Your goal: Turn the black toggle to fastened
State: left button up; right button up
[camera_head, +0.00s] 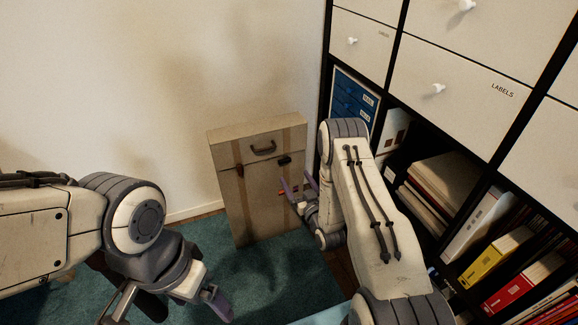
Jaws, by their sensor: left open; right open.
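A tall beige case (268,215) with brown vertical bands and a dark carry handle (263,148) stands upright against the wall. The small black toggle (284,160) is on its front face, below and right of the handle, near the lid seam. Its exact angle is too small to tell. My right gripper (299,190) is open, just below and right of the toggle, with purple-grey fingers in front of the case's right side; I cannot tell whether it touches. My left gripper (172,306) is open and empty, low at the left, apart from the case.
A black-framed shelf unit with white drawers (437,88) rises at the right, close to my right arm. Its lower bays hold papers, a yellow binder (494,258) and a red binder (522,284). Teal carpet (270,280) in front of the case is clear.

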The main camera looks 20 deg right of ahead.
aim_at(285, 162)
jog(key=w+b, duration=0.2)
jog(key=w, duration=0.5)
jog(key=shift+w+a, duration=0.1)
jog(key=shift+a, duration=0.1)
jog(key=shift+w, duration=0.45)
jog(key=c, duration=1.4)
